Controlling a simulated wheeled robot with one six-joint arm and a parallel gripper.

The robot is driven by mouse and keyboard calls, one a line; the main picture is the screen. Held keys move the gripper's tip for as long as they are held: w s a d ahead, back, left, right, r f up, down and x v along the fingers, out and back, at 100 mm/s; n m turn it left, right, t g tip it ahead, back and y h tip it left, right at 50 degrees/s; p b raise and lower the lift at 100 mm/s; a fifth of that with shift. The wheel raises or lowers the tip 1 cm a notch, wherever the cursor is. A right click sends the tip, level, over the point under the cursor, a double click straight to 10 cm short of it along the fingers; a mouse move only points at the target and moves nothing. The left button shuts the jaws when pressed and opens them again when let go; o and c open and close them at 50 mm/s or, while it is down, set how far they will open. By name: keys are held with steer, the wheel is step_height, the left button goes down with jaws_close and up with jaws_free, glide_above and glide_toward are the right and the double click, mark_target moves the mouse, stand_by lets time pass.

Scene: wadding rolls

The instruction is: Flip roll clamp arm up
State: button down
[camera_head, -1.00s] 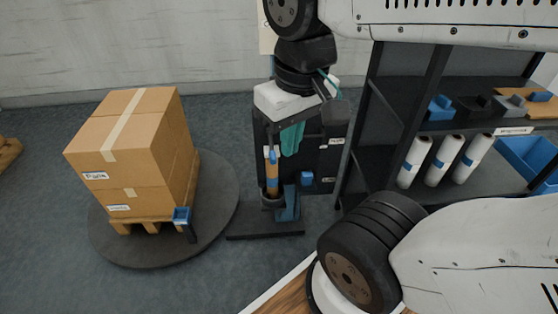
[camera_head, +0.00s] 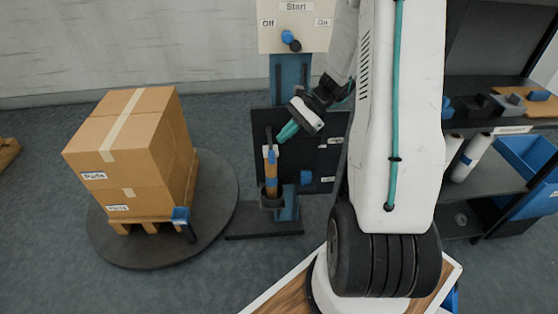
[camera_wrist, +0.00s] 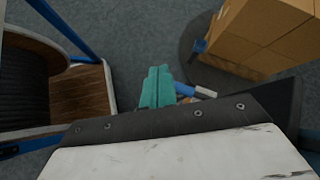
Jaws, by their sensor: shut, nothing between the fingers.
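My gripper (camera_head: 287,132) has shut teal fingers and points down-left at the upper end of an upright orange, blue and white holder (camera_head: 270,165). Nothing is between the fingers. A thin dark piece (camera_head: 268,135) rises above this holder, just left of the fingertips; I cannot tell whether they touch. The holder stands in a dark cup (camera_head: 271,197) on the blue column (camera_head: 289,203). In the wrist view the teal fingers (camera_wrist: 158,88) hide part of the blue and orange piece (camera_wrist: 186,91). I cannot tell for certain which piece is the clamp arm.
A black panel (camera_head: 318,160) with a blue slider (camera_head: 305,177) is behind my gripper. Above is a Start board (camera_head: 295,18) with a knob. Stacked cartons (camera_head: 130,150) stand on a round turntable (camera_head: 215,215) at left. A dark shelf (camera_head: 490,180) with white rolls (camera_head: 468,158) is at right.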

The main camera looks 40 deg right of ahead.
mark_target(270, 148)
steer(key=d+f+m+t, duration=0.2)
steer(key=d+f+m, duration=0.1)
steer(key=f, duration=0.3)
steer(key=s+d+f+m+t, duration=0.1)
steer(key=d+f+m, duration=0.2)
steer(key=d+f, duration=0.3)
steer(key=shift+f+m+t, duration=0.4)
steer(key=shift+f, duration=0.35)
steer(key=w+a+f, duration=0.1)
steer(key=w+a, duration=0.4)
steer(key=a, duration=0.3)
steer(key=shift+d+r, duration=0.1)
steer(key=shift+d, duration=0.1)
